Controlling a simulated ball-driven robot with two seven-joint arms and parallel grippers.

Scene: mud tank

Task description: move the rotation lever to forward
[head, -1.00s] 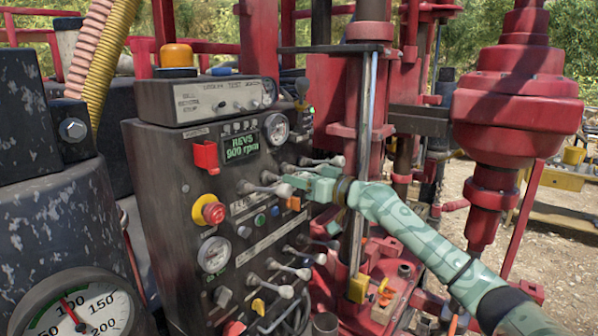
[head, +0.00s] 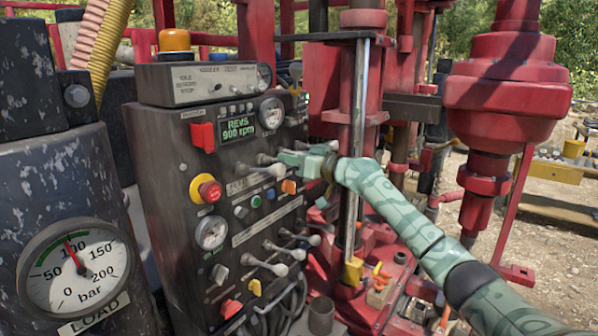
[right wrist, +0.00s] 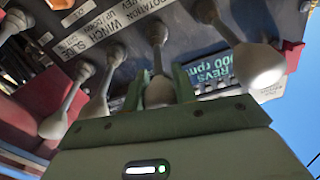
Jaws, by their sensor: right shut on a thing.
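The control panel (head: 170,190) is a dark box with rows of silver levers with pale knobs. My right gripper (head: 291,158) is at the upper lever row, beside the green display (head: 238,129) that reads "REVS 900 rpm". In the right wrist view, the right gripper (right wrist: 157,74) has its two green fingers around one lever (right wrist: 157,34) and is shut on it. The lever stands next to a label reading "ROTATION"; its knob is partly hidden behind the gripper body. The lever's exact setting cannot be read. My left gripper is out of view.
Neighbouring levers (right wrist: 92,108) and (right wrist: 259,66) stand close on both sides of the fingers. A red emergency button (head: 209,191) and small coloured buttons sit below left. A red drill mast (head: 347,100) rises right behind the gripper. A load gauge (head: 75,270) is at the lower left.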

